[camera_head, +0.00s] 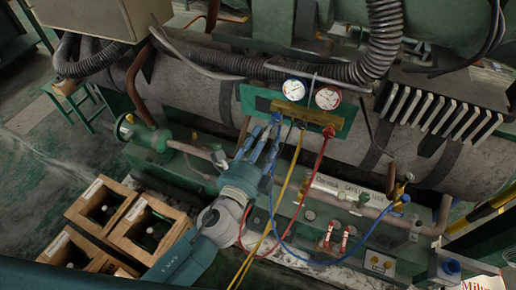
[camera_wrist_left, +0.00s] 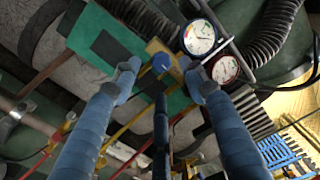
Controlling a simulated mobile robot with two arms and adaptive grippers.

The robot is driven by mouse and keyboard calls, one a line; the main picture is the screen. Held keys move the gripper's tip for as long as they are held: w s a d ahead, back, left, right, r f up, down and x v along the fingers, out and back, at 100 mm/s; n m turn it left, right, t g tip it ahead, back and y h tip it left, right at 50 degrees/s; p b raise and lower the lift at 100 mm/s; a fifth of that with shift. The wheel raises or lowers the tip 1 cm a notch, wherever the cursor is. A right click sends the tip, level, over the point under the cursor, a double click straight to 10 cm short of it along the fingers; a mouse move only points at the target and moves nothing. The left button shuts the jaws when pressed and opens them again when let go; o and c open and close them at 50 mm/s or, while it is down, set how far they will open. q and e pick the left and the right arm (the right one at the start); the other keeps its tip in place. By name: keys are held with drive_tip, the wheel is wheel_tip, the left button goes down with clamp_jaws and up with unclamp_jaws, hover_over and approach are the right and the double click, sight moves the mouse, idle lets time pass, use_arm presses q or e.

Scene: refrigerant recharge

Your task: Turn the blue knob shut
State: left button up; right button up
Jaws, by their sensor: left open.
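The blue knob (camera_head: 277,117) sits at the left end of the brass gauge manifold, on a green plate. In the left wrist view the blue knob (camera_wrist_left: 160,63) shows between the fingertips of my left gripper (camera_wrist_left: 163,80). In the head view my left gripper (camera_head: 264,138) reaches up to the knob from below. Its fingers are spread, one on each side of the knob; I cannot tell whether either touches it. Two round gauges (camera_head: 294,90) stand above the manifold. A red knob (camera_head: 329,132) is at its right end. My right gripper is not in view.
Yellow, red and blue hoses (camera_head: 283,190) hang below the manifold near my left arm. A large grey pipe (camera_head: 205,85) runs behind. Wooden crates (camera_head: 103,200) with bottles stand at lower left. A ribbed black hose (camera_head: 385,40) curves above the gauges.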

use_arm(q)
drive_tip(key=v, duration=0.7)
drive_tip(key=shift+w, duration=0.15)
drive_tip(key=s+a+f+n+g+y+b, duration=0.1)
drive_tip(key=s+a+f+n+g, duration=0.25)
drive_tip(key=f, duration=1.05)
drive_tip(key=s+a+f+n+g+y+b, duration=0.1)
drive_tip(key=s+a+f+n+g+y, duration=0.2)
drive_tip(key=f, duration=1)
drive_tip(key=s+a+f+n+g, duration=0.2)
drive_tip(key=s+a+f+n, duration=0.15)
drive_tip(key=f, duration=1.05)
drive_tip(key=s+a+f+n+g, duration=0.2)
drive_tip(key=s+a+f+n, duration=0.1)
drive_tip(key=s+f, duration=0.4)
drive_tip(key=s+a+f+n+g+y+b, duration=0.1)
drive_tip(key=s+a+f+n+g, duration=0.2)
drive_tip(key=s, duration=1)
drive_tip(key=s+a+f+n+g+b, duration=0.1)
drive_tip(key=s+f+n, duration=0.4)
drive_tip(key=s+f, duration=0.5)
drive_tip(key=shift+s+a+f+n+g+y, duration=0.2)
drive_tip(key=shift+a+f+n+g+y, duration=0.15)
drive_tip(key=shift+a+f+g, duration=0.45)
drive_tip(key=shift+a+r, duration=0.2)
drive_tip(key=shift+a, duration=0.05)
